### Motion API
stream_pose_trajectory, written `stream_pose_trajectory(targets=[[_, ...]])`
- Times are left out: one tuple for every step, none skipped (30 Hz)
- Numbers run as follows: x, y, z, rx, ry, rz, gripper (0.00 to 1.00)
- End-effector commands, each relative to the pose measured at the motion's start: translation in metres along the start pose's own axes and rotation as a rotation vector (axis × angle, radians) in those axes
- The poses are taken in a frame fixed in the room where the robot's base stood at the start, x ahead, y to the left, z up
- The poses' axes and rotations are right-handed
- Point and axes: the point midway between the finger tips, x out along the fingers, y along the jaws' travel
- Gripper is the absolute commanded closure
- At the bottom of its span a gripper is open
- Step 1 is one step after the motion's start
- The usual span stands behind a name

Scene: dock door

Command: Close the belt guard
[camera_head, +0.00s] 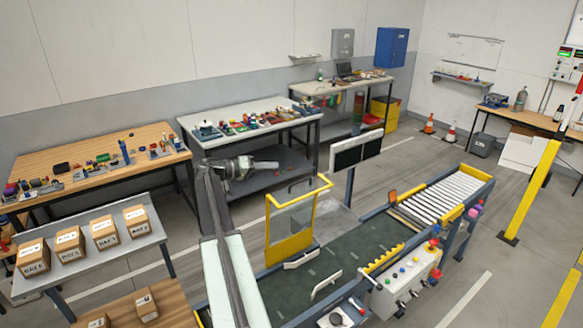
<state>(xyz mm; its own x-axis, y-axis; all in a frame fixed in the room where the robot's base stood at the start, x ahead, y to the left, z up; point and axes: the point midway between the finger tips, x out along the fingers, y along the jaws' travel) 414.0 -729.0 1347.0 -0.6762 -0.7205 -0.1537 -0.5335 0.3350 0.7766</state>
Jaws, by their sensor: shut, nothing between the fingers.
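The belt guard (293,218), a yellow frame with a clear panel, stands upright at the far left side of the dark conveyor belt (345,250). It is raised, and the belt beside it is uncovered. My gripper (268,165) is at the end of my grey arm, above and to the left of the guard. It is shut and empty, apart from the guard in the picture. Its fingertips are small and hard to make out against the table behind.
White handles (326,284) show along the belt. A control box (405,285) with buttons is at the belt's near side, and rollers (445,198) lie at its far end. A shelf with several cartons (104,232) stands left. Worktables line the back wall. A yellow post (532,190) stands right.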

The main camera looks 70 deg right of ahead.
Motion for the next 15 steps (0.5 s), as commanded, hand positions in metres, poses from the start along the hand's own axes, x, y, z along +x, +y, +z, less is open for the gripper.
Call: stream_pose_trajectory(targets=[[0.009,0.0,0.002,0.0,-0.004,0.002,1.0],[0.014,0.0,0.002,0.0,-0.005,0.003,1.0],[0.022,0.0,0.003,0.0,-0.006,0.004,1.0],[0.029,0.0,0.003,0.0,-0.008,0.005,1.0],[0.036,0.001,0.003,0.0,-0.009,0.005,1.0],[0.045,0.0,0.004,0.0,-0.009,0.005,1.0],[0.052,0.001,0.004,0.0,-0.01,0.006,1.0],[0.06,0.001,0.004,0.0,-0.011,0.006,1.0],[0.069,0.001,0.004,0.001,-0.011,0.006,1.0],[0.075,0.001,0.004,0.001,-0.011,0.006,1.0],[0.083,0.001,0.005,0.001,-0.012,0.007,1.0],[0.091,0.001,0.004,0.001,-0.012,0.006,1.0],[0.098,0.001,0.004,0.001,-0.011,0.006,1.0],[0.104,0.001,0.005,0.001,-0.012,0.006,1.0],[0.109,0.001,0.01,0.001,-0.012,0.006,1.0]])
